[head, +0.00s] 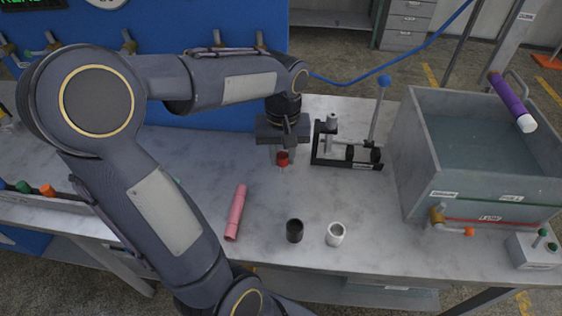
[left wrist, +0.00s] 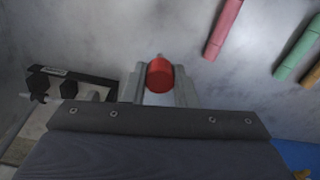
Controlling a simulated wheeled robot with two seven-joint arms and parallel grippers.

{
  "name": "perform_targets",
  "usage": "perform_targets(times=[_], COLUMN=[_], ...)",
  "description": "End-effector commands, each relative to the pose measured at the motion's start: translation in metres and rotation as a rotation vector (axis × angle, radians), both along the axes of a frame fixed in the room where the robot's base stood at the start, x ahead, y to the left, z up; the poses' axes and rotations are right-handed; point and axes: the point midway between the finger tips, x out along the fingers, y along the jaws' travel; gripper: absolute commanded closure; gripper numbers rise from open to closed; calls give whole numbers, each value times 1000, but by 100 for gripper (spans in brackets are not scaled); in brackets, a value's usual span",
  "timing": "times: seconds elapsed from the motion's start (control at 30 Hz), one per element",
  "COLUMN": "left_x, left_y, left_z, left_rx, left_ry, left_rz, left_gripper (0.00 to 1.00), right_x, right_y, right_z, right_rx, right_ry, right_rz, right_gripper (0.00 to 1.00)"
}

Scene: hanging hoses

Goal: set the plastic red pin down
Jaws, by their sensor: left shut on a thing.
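The red pin (head: 282,158) is small, with a thin tip pointing down toward the table. In the left wrist view the red pin (left wrist: 160,75) sits between the two finger tips. My left gripper (head: 283,154) points down over the grey marbled table and is shut on the pin. It also shows in the left wrist view (left wrist: 159,84). I cannot tell whether the pin's tip touches the table. My right gripper is not in view.
A black lever press (head: 345,150) stands just right of my left gripper. A pink tube (head: 236,212), a black cup (head: 295,230) and a white cup (head: 335,234) are at the front. A grey tank (head: 420,160) stands at right. Table between gripper and cups is clear.

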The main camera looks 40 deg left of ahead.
Motion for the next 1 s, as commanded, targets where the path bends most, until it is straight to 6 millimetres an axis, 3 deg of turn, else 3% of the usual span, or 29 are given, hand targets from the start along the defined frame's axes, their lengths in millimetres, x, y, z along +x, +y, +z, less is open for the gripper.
perform_targets(times=[0.27,0.43,0.77,1.0], left_x=[52,73,90,91], left_y=[47,65,79,80], left_z=[-29,-62,-88,-120], left_rx=[0,-1,0,-1], left_ry=[5,4,0,2], left_rz=[3,0,-2,-3], left_gripper=[97,97,97,97], right_x=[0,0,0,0], right_y=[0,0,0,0], right_z=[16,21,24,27], right_rx=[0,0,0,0], right_ry=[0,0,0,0], right_rz=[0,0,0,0], right_gripper=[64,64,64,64])
